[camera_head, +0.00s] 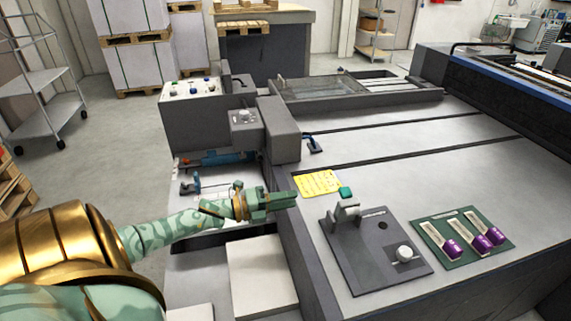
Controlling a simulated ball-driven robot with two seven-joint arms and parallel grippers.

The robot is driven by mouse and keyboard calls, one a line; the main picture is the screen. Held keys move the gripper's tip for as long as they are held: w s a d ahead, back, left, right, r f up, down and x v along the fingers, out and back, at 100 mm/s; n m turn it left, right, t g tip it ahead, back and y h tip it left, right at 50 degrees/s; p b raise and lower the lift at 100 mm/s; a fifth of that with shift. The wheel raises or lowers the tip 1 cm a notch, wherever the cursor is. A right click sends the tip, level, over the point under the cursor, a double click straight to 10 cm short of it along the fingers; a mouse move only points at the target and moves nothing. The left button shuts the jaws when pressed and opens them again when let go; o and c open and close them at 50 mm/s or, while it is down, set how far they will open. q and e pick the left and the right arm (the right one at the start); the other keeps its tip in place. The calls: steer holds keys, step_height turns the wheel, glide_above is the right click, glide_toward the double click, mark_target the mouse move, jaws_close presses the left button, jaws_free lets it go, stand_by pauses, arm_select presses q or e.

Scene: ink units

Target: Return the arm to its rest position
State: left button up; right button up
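My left arm (160,236), pale green with gold bands, reaches in from the lower left. Its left gripper (287,199) is stretched out over the left edge of the big grey machine (400,150), just left of the black control plate (375,258). I see nothing held in it, but its fingers are too small and side-on to tell whether they are open or shut. My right gripper is not in view.
A yellow note (318,183) lies near the gripper. A green mat (436,234) holds three purple-ended items (475,242). A white panel (262,275) lies below the arm.

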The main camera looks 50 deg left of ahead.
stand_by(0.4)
arm_select(q)
steer(key=s+d+f+n+g+y, duration=0.1)
steer(key=s+d+f+n+y, duration=0.2)
steer(key=d+n+y, duration=0.15)
steer(key=s+d+f+n+g+y, duration=0.1)
steer(key=s+d+f+n+y, duration=0.1)
steer(key=d+f+n+y, duration=0.3)
steer(key=s+d+r+n+g+y, duration=0.2)
steer(key=s+n+g, duration=0.25)
steer(key=s, duration=0.35)
steer(key=s+d+r+n+g+y, duration=0.2)
steer(key=s+n+g, duration=0.1)
steer(key=s+n, duration=0.4)
steer(key=s+d+f+g+h, duration=0.2)
steer(key=s+f, duration=0.2)
steer(key=f, duration=0.9)
steer(key=s+d+f+g+h, duration=0.1)
steer(key=s+d+f, duration=0.15)
steer(key=f, duration=1.15)
steer(key=s+f+n+g, duration=0.1)
steer(key=s+f, duration=0.6)
steer(key=s, duration=0.3)
steer(key=s+f+n+g+h, duration=0.1)
steer(key=s+f, duration=0.5)
steer(key=s, duration=0.4)
steer(key=shift+s+a+f+n+g, duration=0.2)
steer(key=shift+s+f+n+g, duration=0.1)
steer(key=shift+f+g, duration=0.05)
